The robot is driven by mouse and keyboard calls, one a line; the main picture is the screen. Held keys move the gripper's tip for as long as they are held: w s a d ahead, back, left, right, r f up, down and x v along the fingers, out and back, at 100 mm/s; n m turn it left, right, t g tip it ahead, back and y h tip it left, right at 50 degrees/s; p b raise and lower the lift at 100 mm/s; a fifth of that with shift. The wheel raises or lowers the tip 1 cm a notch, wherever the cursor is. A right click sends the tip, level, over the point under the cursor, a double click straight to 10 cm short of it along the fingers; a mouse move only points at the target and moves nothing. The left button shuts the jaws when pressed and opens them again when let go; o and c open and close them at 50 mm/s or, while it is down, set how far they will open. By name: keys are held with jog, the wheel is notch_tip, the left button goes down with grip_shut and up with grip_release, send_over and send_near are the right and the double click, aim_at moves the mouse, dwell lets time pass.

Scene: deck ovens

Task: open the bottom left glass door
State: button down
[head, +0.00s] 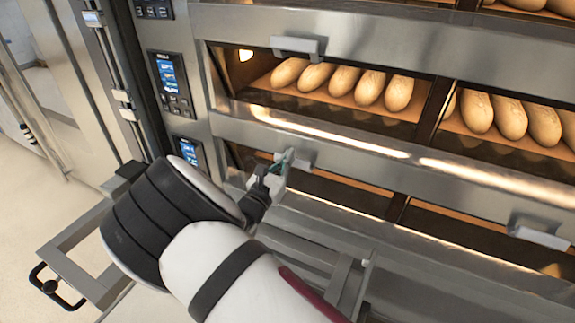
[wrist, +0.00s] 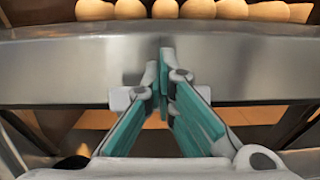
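The bottom left glass door (head: 340,190) is a dark, low window under a steel band, with a warm glow inside. It looks closed, though my arm hides part of it. Its short pale handle (head: 301,158) sits at the upper edge. In the wrist view the handle (wrist: 120,98) shows on the left of the fingers, which cover its middle. My gripper (head: 283,163) is at the left part of this handle. In the wrist view the teal-padded fingertips (wrist: 166,65) are together and reach over the handle. I cannot tell whether they touch it.
The deck above holds several loaves (head: 343,79) behind glass with its own handle (head: 298,47). A bottom right door handle (head: 540,237) is to the right. Control panels (head: 171,84) line the left side. A metal frame with a black handle (head: 50,287) stands at lower left; floor is clear beyond.

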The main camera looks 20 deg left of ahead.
notch_tip(320, 180, down, 7)
jog(key=w+g, duration=0.1)
jog(key=g, duration=0.1)
jog(key=shift+w+d+r+g+y, duration=0.2)
jog(key=shift+w+d+g+y, duration=0.1)
jog(key=shift+w+d+g, duration=0.1)
jog(key=s+a+p, duration=0.1)
jog(key=s+p, duration=0.2)
jog(key=s, duration=0.3)
jog(key=shift+s+a+f, duration=0.25)
